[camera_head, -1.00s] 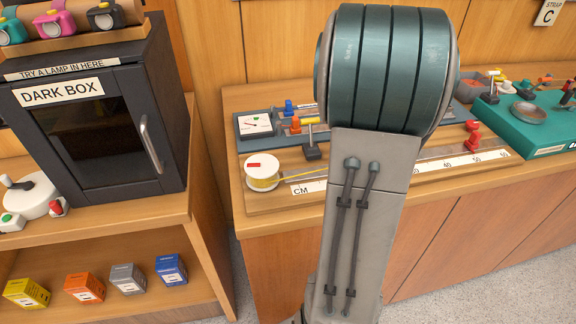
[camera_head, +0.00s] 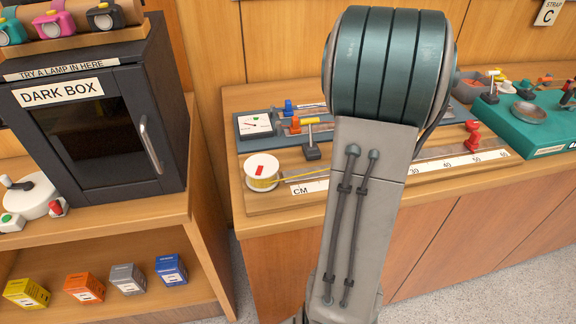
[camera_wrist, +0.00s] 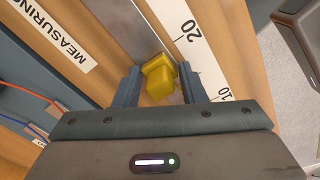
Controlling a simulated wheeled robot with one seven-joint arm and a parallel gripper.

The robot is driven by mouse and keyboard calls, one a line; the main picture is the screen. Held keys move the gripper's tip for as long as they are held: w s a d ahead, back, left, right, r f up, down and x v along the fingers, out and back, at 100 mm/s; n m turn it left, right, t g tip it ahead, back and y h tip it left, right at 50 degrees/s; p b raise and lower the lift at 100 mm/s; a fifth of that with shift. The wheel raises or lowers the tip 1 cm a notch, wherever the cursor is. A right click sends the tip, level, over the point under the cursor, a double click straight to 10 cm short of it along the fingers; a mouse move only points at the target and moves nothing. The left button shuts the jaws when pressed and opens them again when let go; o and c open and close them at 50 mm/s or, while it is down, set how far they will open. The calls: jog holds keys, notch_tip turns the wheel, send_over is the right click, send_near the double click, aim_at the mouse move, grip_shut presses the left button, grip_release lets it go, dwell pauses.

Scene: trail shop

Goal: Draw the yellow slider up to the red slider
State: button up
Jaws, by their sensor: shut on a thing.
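The yellow slider (camera_wrist: 160,76) sits on the metal rail beside the white scale, near the 20 mark in the wrist view. My gripper (camera_wrist: 161,84) is shut on the yellow slider, one finger on each side. In the head view my arm hides both the gripper and the yellow slider. The red slider (camera_head: 472,135) stands upright on the rail toward the right end, near the 50 mark. It is not in the wrist view.
A white spool (camera_head: 262,171) with yellow line stands at the left end of the measuring board (camera_head: 300,208). Behind are a panel with a dial (camera_head: 255,124) and small coloured parts. A green tray (camera_head: 515,125) with a pan stands at right. The dark box (camera_head: 100,130) is left.

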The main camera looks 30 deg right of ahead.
jog(key=shift+d, duration=0.1)
jog(key=shift+s+d, duration=0.25)
jog(key=shift+d, duration=0.55)
jog(key=shift+s+d, duration=0.2)
jog(key=shift+d, duration=0.55)
jog(key=shift+s+d, duration=0.25)
jog(key=shift+d, duration=0.65)
jog(key=shift+s+d+p, duration=0.15)
jog(key=shift+s+d, duration=0.05)
jog(key=shift+d, duration=0.55)
jog(key=shift+s+d+p, duration=0.15)
jog(key=shift+s+d, duration=0.1)
jog(key=shift+d, duration=0.55)
jog(key=shift+s+d+p, duration=0.15)
jog(key=shift+s+d, duration=0.05)
jog(key=shift+d, duration=0.65)
jog(key=shift+s+d+p, duration=0.2)
jog(key=shift+s+d, duration=0.05)
jog(key=shift+d, duration=0.5)
jog(key=shift+s+d+p, duration=0.15)
jog(key=shift+s+d, duration=0.05)
jog(key=shift+d, duration=0.55)
jog(key=shift+s+d+p, duration=0.2)
jog(key=shift+s+d, duration=0.05)
jog(key=shift+d, duration=0.5)
